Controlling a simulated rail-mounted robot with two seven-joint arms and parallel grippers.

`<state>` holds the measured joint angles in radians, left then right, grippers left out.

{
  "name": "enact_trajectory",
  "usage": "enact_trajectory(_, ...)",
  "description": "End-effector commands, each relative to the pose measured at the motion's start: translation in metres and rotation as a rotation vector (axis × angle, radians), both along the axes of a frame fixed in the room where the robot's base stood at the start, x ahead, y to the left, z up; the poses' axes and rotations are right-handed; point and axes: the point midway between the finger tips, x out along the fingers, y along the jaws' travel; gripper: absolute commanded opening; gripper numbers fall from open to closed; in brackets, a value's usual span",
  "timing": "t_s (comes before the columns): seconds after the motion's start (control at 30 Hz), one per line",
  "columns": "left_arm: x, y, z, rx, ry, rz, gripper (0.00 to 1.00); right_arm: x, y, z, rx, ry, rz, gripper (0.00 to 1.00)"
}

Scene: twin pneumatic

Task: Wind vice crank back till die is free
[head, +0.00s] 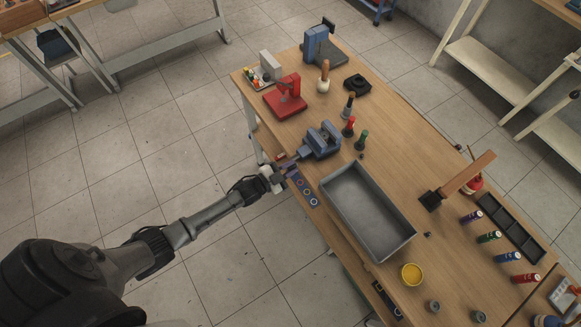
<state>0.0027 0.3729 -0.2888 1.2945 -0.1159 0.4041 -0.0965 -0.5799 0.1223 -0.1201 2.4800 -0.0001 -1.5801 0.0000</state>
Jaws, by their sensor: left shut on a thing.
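The blue-grey vice (322,141) stands at the left long edge of the wooden bench. Its crank side faces the edge, where my left gripper (283,165) is shut on the vice crank; the crank itself is mostly hidden by the fingers. The die is too small to make out between the vice jaws. My left arm reaches in from the lower left. My right gripper is not in view.
A grey metal tray (367,209) lies close to the vice. A red press (286,97), red and green bottles (362,139) and a blue machine (321,45) stand around it. A wooden-handled mallet (458,180) lies at the right. Open floor lies left of the bench.

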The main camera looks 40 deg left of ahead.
Motion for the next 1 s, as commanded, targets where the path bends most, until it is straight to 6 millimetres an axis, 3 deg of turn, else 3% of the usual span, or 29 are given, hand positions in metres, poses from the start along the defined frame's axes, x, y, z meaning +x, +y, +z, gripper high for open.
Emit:
enact_trajectory(0.63,0.0003,0.0012,0.0012,-0.038,0.014,0.000,0.00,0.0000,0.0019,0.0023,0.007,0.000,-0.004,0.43)
enact_trajectory(0.67,0.0003,0.0012,0.0012,-0.037,0.014,0.000,0.20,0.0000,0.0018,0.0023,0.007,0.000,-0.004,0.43)
enact_trajectory(0.9,0.0003,0.0011,0.0013,-0.037,0.014,0.000,0.43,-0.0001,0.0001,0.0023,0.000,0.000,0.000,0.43)
enact_trajectory(1.0,0.0003,0.0011,0.0013,-0.037,0.014,0.000,0.43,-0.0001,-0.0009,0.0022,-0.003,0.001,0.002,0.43)
